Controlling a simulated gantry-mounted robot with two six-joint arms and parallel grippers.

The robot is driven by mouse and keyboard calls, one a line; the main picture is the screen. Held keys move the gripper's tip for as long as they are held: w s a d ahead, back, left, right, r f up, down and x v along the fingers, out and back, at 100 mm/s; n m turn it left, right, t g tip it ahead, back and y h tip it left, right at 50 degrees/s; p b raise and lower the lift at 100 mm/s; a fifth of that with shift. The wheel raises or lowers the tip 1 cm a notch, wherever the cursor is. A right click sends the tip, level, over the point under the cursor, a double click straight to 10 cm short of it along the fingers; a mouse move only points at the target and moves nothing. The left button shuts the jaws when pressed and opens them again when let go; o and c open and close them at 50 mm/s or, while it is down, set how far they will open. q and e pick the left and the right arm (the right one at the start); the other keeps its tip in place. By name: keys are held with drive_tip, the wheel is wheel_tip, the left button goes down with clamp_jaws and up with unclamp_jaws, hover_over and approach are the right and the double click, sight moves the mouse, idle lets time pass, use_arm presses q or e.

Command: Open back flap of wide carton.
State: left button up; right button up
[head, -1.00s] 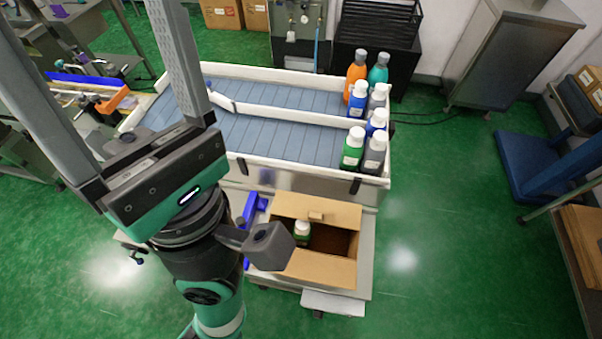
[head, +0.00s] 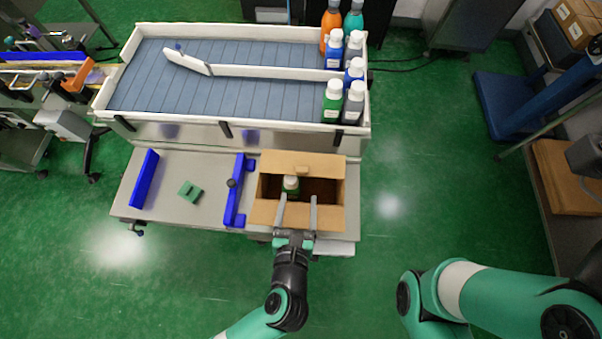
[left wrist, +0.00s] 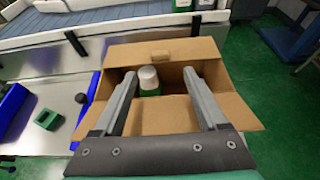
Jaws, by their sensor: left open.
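The wide carton (head: 330,215) stands open-topped at the right end of the table. Its back flap (head: 325,162) is a tan panel with a small tab along the far side; it also shows in the left wrist view (left wrist: 190,48). I cannot tell its exact angle. A green bottle with a white cap (head: 291,183) stands inside; its cap shows in the left wrist view (left wrist: 148,76). My left gripper (head: 297,200) is open and empty, its fingers over the near side of the carton, pointing toward the back flap. My right gripper is out of view.
Blue rails (head: 236,190) (head: 144,180) and a small green block (head: 190,191) are on the table left of the carton. Behind is a conveyor (head: 200,85) with several bottles at its right end. My right arm is at the lower right.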

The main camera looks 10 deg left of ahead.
sight(302, 169)
use_arm(q)
drive_tip(key=b+x, duration=0.3)
drive_tip(key=x, duration=0.5)
drive_tip(key=shift+w+a+f, duration=0.1)
drive_tip(key=shift+w+f, duration=0.05)
drive_tip(key=shift+w, duration=0.65)
clamp_jaws()
idle(0.4)
